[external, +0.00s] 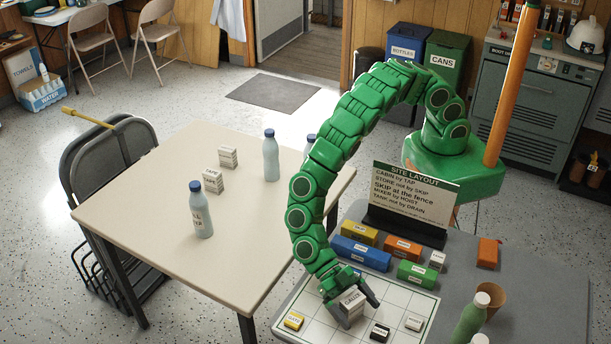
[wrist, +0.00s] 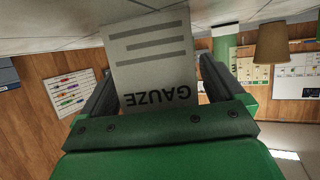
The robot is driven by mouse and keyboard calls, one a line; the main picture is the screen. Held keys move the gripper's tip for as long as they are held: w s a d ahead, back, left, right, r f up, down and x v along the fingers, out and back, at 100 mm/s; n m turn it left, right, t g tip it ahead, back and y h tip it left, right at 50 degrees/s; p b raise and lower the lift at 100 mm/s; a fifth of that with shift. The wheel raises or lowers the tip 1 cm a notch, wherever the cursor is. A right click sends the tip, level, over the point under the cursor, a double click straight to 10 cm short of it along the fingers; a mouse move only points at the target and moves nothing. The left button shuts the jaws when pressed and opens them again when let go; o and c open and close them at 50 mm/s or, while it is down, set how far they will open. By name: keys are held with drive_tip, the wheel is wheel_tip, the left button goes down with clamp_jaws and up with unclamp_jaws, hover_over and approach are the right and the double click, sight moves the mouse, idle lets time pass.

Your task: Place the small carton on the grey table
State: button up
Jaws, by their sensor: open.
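A small white carton marked GAUZE (external: 350,306) stands on the white grid board, which lies on the grey table (external: 545,270). My gripper (external: 352,290) is open around the carton from above, with a finger on either side. In the wrist view the carton (wrist: 152,65) fills the space between the fingers, its far end against the pale gridded surface. The left finger looks close to it and a narrow gap shows at the right finger. Other small white cartons (external: 228,156) stand on the cream table.
The cream table (external: 150,215) also holds pale bottles (external: 271,155). On the grey table are a layout sign (external: 415,198), coloured blocks (external: 362,253), small labelled blocks on the grid (external: 293,321), a brown cup (external: 490,300) and a green bottle (external: 470,320).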

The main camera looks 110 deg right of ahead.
drive_tip(key=v, duration=1.2)
